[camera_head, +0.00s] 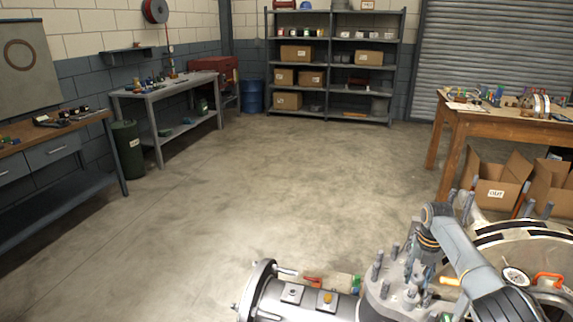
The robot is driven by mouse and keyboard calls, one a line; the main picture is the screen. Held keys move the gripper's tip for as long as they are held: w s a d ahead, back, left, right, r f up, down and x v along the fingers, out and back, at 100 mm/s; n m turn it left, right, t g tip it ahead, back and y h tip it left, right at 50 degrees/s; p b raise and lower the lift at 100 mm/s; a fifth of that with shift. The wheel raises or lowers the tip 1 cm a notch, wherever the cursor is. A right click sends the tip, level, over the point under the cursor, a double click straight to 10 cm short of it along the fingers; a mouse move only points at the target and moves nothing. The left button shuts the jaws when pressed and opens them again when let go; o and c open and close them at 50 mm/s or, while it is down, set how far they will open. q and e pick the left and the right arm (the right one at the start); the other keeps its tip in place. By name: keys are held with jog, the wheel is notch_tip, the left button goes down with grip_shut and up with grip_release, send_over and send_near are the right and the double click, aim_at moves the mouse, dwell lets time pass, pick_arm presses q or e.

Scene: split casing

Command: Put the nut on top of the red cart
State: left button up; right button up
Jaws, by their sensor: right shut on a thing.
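My right gripper (414,272) reaches in from the right, pointing down over the grey casing (392,300) at the bottom of the head view. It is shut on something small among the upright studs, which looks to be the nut. The fingers and studs hide most of it, so I cannot tell whether it still touches a stud. A red cart-like cabinet (226,75) stands far off against the back left wall, partly behind a grey workbench (176,85). My left gripper is not in view.
Open concrete floor (240,190) lies between the casing and the back wall. A blue barrel (252,97) and a shelf rack (335,117) stand at the back. A green bin (128,150) is at left. A wooden table (490,126) and open cardboard boxes (497,183) are at right.

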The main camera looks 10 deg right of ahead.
jog(key=w+a+r+m, duration=0.1)
jog(key=a+r+m, duration=1.35)
jog(key=a, duration=0.25)
jog(key=s+a+m, duration=0.7)
jog(key=s, duration=0.4)
jog(key=s+a+m, duration=0.7)
jog(key=s, duration=0.4)
jog(key=shift+s+a+f+m, duration=0.15)
jog(key=shift+s+f+m, duration=0.05)
jog(key=shift+s+m, duration=0.15)
